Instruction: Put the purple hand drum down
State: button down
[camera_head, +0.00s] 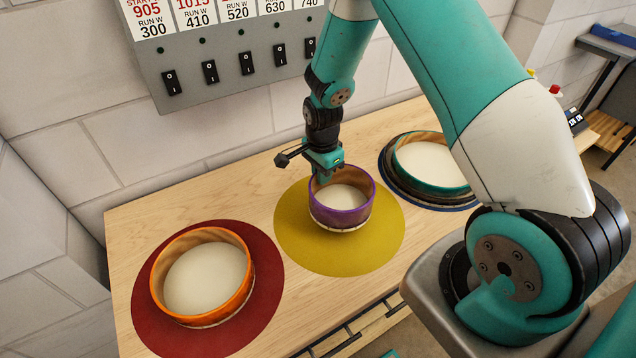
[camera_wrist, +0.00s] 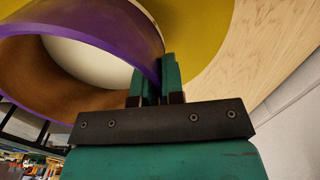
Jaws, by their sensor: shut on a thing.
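The purple hand drum (camera_head: 341,216) is over the yellow round mat (camera_head: 290,245) in the middle of the bench, its open side up and its pale skin at the bottom. Whether its base touches the mat I cannot tell for sure. My gripper (camera_head: 322,177) is shut on the drum's rim at the back left. In the wrist view the purple rim (camera_wrist: 150,50) runs between the two fingers of my gripper (camera_wrist: 155,85), with the yellow mat (camera_wrist: 210,25) behind it.
An orange drum (camera_head: 245,295) stands on a dark red mat (camera_head: 270,285) at the left. A teal drum (camera_head: 432,188) sits on a dark round base (camera_head: 393,188) at the right, partly behind my arm. A grey switch panel (camera_head: 225,70) hangs on the wall above the wooden bench (camera_head: 150,215).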

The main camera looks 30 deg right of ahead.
aim_at(321, 188)
jog(key=shift+f+p, duration=0.35)
jog(key=shift+f, duration=1.55)
jog(key=shift+f, duration=0.2)
jog(key=c, duration=1.2)
grip_release()
jog(key=shift+r, duration=0.15)
